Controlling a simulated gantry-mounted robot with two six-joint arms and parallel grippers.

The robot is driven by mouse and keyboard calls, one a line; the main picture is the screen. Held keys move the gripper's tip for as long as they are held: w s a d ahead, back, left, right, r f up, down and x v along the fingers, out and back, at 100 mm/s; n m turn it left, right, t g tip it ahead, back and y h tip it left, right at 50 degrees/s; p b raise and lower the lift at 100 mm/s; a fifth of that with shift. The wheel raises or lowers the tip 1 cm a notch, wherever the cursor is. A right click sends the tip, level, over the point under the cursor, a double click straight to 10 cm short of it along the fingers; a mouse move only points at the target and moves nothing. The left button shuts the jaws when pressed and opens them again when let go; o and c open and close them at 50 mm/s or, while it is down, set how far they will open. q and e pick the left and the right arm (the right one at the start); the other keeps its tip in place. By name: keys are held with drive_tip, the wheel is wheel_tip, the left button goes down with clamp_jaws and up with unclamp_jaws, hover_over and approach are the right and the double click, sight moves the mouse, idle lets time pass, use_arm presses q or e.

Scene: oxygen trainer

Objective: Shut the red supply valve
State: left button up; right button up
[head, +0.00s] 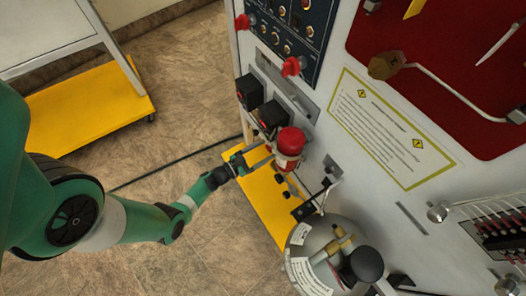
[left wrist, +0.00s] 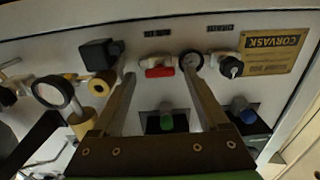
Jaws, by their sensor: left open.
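In the left wrist view a small red valve handle (left wrist: 159,71) sits on a pale fitting on the panel. It shows between the two fingers of my left gripper (left wrist: 159,78), near their tips. The fingers are spread apart and nothing is clamped between them. In the head view my left gripper (head: 258,158) reaches the lower left side of the panel, beside a red-topped cylinder (head: 290,141). I cannot make out the red handle in the head view. Whether the fingers touch the handle cannot be told. My right gripper is not in view.
Round gauges (left wrist: 52,92), a black box (left wrist: 99,53) and a black knob (left wrist: 230,67) flank the handle. In the head view a grey tank (head: 318,262) stands near the panel. Floor lies open left of it.

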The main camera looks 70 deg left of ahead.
use_arm(q)
clamp_jaws()
drive_tip(key=shift+m, duration=0.4)
drive_tip(key=m, duration=0.8)
drive_tip(key=shift+d+f, duration=0.1)
drive_tip(key=shift+d, duration=0.05)
drive_tip(key=m, duration=0.4)
drive_tip(key=shift+f+m, duration=0.1)
drive_tip(key=shift+m, duration=2.5)
drive_tip(key=shift+w, duration=0.1)
unclamp_jaws()
